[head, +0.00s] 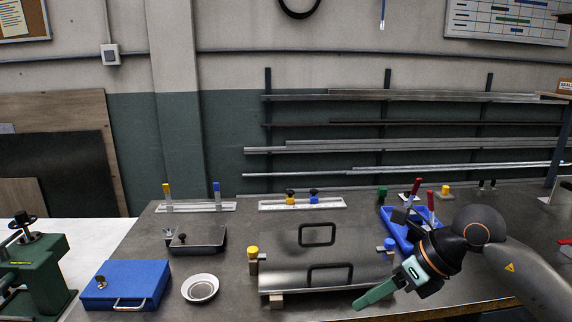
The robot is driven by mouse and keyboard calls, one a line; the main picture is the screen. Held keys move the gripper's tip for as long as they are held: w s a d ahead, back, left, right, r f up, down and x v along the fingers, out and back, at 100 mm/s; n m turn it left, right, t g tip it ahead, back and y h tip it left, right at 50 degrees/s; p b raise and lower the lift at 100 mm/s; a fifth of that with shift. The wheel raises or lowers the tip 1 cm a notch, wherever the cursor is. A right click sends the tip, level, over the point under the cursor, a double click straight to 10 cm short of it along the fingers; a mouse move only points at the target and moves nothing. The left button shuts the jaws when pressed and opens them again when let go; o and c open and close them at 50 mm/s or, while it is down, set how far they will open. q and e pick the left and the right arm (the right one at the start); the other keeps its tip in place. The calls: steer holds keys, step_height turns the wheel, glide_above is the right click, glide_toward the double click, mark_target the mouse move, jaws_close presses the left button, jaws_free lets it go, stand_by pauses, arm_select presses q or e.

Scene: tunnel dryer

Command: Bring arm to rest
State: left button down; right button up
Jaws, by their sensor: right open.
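My right arm comes in from the lower right, and my right gripper (372,297), with green fingers, points down and left. It is open, with nothing seen in it. It is in front of the right end of the metal dryer body (285,272), which has two dark handles on its lid. I cannot tell whether the gripper touches the metal or is above it. My left gripper is not in view.
A blue tray (392,229) with red-handled tools sits behind my right wrist. A blue case (125,285), a white bowl (200,288) and a dark metal box (196,238) stand to the left. Bare bench shows between them. A rack of metal bars (430,145) lines the wall.

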steer(key=s+a+r+m+y+p, duration=0.1)
steer(key=s+a+r+m+y, duration=0.2)
steer(key=a+y, duration=0.35)
steer(key=s+a+m+y+p, duration=0.2)
steer(key=s+a+m+y, duration=0.15)
steer(key=a+y, duration=0.3)
steer(key=w+d+f+m+t+h+p, duration=0.1)
steer(key=d+f+m+t+h, duration=0.5)
steer(key=m, duration=0.7)
steer(key=w+d+f+m+t+h+p, duration=0.1)
steer(key=d+f+m+t+h, duration=0.55)
steer(key=m, duration=0.65)
steer(key=s+d+f+m+g+h+p, duration=0.2)
steer(key=s+f+m+g+h, duration=0.3)
steer(key=s+f+m, duration=0.4)
steer(key=s+f+g, duration=0.1)
steer(key=s+f, duration=0.5)
steer(key=f, duration=0.2)
steer(key=shift+s+f, duration=0.1)
